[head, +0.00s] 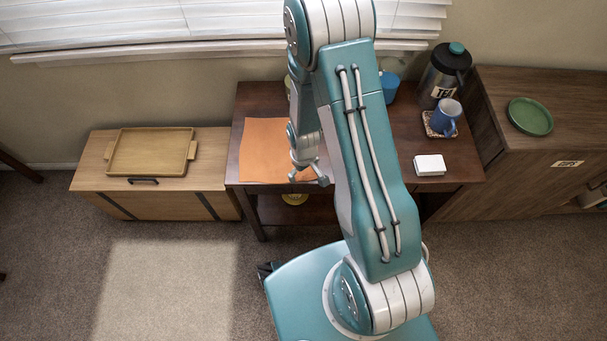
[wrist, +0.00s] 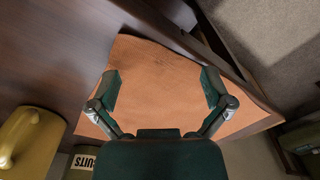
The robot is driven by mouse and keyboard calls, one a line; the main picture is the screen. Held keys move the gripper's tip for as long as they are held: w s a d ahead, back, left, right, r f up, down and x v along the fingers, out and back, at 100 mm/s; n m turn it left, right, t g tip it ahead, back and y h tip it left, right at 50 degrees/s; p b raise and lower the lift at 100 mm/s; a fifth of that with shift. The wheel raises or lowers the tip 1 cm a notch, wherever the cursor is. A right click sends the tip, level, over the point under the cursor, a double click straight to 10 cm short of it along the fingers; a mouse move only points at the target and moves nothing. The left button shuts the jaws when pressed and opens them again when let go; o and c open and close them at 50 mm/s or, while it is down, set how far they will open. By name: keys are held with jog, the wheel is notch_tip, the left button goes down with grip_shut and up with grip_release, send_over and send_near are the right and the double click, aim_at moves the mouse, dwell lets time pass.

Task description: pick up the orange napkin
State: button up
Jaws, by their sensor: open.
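The orange napkin (head: 262,150) lies flat on the left part of the dark wooden desk (head: 410,150) in the head view. In the wrist view the orange napkin (wrist: 160,80) fills the space between and beyond my fingers. My gripper (head: 309,178) is over the napkin's right side, near the desk's front edge. In the wrist view my gripper (wrist: 162,88) has its two fingers spread wide with nothing between them but the napkin below. I cannot tell whether the fingertips touch the cloth. My arm hides part of the desk.
A blue mug (head: 446,118) on a coaster, a dark flask (head: 443,75) and a white box (head: 430,165) stand on the desk's right. A tray (head: 150,152) sits on the low cabinet (head: 95,180) to the left. A green plate (head: 530,116) lies on the right cabinet.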

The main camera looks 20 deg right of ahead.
jog(key=shift+f, duration=0.2)
dwell(0.3)
jog(key=shift+f, duration=0.4)
jog(key=shift+c, duration=0.3)
jog(key=c, duration=0.4)
jog(key=shift+r, duration=0.3)
jog(key=shift+c, duration=0.2)
notch_tip(320, 180, up, 3)
jog(key=c, duration=0.8)
notch_tip(320, 180, up, 8)
jog(key=shift+r, duration=0.1)
grip_shut()
jog(key=shift+r, duration=0.15)
jog(key=o, duration=1.3)
grip_release()
